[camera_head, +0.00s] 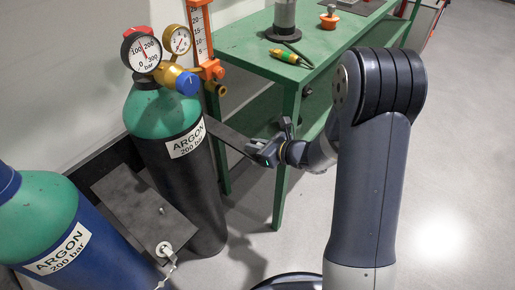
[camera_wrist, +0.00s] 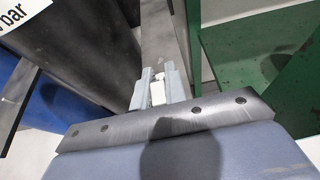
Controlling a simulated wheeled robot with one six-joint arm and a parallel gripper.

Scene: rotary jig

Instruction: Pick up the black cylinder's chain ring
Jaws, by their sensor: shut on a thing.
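In the wrist view my gripper's grey fingers (camera_wrist: 158,88) are closed around a small whitish piece (camera_wrist: 158,93) at the near end of the bracket arm (camera_wrist: 163,35). It is likely the black cylinder's chain ring, but its ring shape is mostly hidden between the fingers.
A white ring fitting (camera_head: 164,249) with a hanging chain (camera_head: 166,272) sits on a dark bracket plate (camera_head: 130,195). A green table (camera_head: 240,45) stands behind my arm. The floor at right is clear.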

